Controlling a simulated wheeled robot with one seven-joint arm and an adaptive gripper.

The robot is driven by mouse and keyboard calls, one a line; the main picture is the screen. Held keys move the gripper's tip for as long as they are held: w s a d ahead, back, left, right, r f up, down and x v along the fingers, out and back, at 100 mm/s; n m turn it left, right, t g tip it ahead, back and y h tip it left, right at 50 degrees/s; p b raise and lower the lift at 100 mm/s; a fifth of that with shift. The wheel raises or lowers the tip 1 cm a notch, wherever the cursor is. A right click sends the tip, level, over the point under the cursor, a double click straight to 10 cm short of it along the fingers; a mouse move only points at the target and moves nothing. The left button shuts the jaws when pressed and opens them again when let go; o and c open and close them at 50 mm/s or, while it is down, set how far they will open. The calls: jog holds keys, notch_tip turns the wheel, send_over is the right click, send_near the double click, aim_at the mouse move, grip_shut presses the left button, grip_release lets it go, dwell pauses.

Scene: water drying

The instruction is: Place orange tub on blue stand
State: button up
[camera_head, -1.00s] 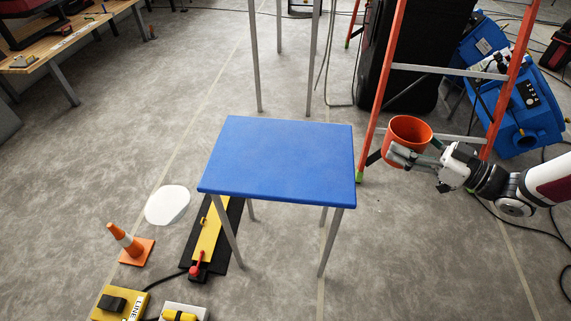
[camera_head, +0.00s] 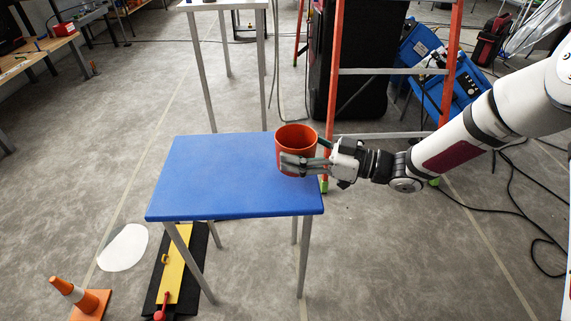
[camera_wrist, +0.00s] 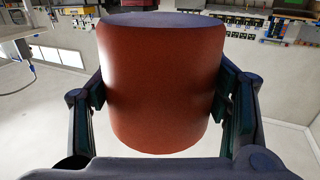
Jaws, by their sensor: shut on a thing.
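The orange tub (camera_head: 296,138) is upright in the head view, at the right edge of the blue stand (camera_head: 215,180). My gripper (camera_head: 300,163) is shut on the tub's side, reaching in from the right. In the wrist view the tub (camera_wrist: 160,85) fills the middle, with a gripper finger on each side of it. The blue stand has a flat, empty top on thin grey legs. The tub overlaps the stand's right part in the picture; I cannot tell whether its base touches the top.
An orange stepladder (camera_head: 395,72) and blue machines (camera_head: 440,75) stand behind my arm. A white table (camera_head: 205,4) is behind the stand. A traffic cone (camera_head: 78,295), a white patch (camera_head: 123,248) and a yellow-black board (camera_head: 175,265) lie at the lower left.

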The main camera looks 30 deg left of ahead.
jog(key=shift+s+a, duration=0.3)
jog(key=shift+a, duration=0.6)
jog(key=shift+s+a+f+b, duration=0.15)
jog(key=shift+f+b, duration=0.45)
jog(key=shift+f, duration=0.3)
jog(key=shift+w+a+f+b, duration=0.15)
jog(key=shift+f+b, duration=0.45)
jog(key=shift+f, duration=0.3)
jog(key=shift+s+f, duration=0.1)
jog(key=shift+f, duration=0.05)
jog(key=o, duration=1.2)
jog(key=shift+c, duration=0.2)
jog(key=shift+d, duration=0.1)
jog(key=w+d+p, duration=0.2)
jog(key=d+p, duration=0.1)
jog(key=d, duration=0.8)
jog(key=shift+d, duration=0.35)
